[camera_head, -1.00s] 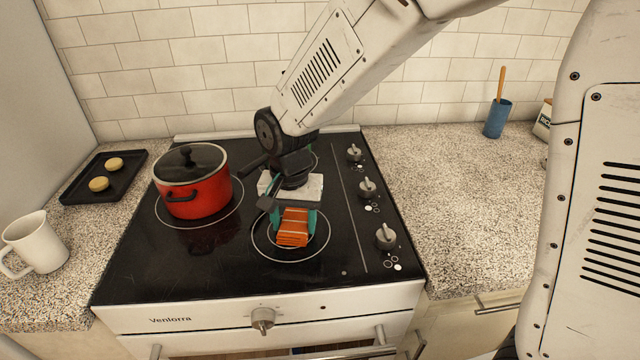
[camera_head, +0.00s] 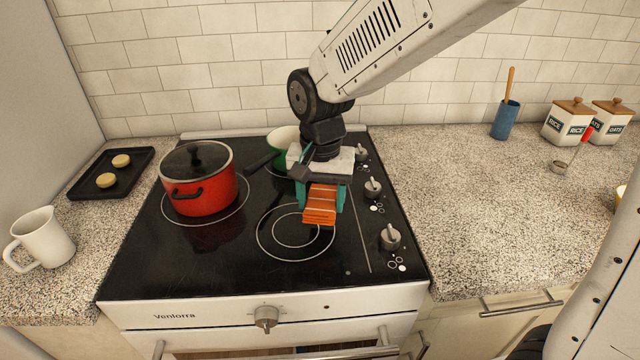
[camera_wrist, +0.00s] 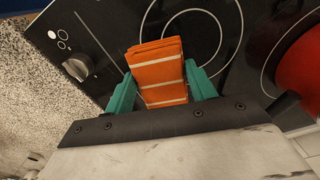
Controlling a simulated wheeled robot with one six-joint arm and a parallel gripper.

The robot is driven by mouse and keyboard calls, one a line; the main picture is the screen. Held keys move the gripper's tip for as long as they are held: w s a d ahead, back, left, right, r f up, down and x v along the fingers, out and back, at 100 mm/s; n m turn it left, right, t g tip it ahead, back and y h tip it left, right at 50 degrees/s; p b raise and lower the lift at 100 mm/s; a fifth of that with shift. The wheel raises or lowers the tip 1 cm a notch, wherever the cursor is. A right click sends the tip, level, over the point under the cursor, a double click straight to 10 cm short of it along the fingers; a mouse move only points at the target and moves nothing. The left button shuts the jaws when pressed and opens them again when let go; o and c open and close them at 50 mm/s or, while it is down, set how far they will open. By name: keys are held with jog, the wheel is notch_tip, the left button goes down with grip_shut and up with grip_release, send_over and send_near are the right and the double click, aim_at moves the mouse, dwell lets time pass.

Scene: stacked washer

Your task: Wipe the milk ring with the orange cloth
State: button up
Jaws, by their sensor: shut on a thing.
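The orange cloth (camera_head: 320,212) is folded with pale stripes. My gripper (camera_head: 323,198) is shut on it, over the front right part of the black cooktop (camera_head: 190,265). In the wrist view the cloth (camera_wrist: 160,75) sits between the two teal fingers of my gripper (camera_wrist: 160,92), its free end past the fingertips. The cloth is at the right edge of the front right burner ring; I cannot tell if it touches the glass. I cannot make out a milk ring apart from the printed burner circles (camera_head: 265,238).
A red pot (camera_head: 200,193) stands on the left burner. A green pan (camera_head: 280,140) is behind my gripper, partly hidden. Knobs (camera_head: 390,238) line the cooktop's right side. A mug (camera_head: 45,240) and a tray (camera_head: 85,187) are on the left counter. The right counter (camera_head: 470,220) is mostly clear.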

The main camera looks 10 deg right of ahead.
jog(key=shift+r, duration=1.45)
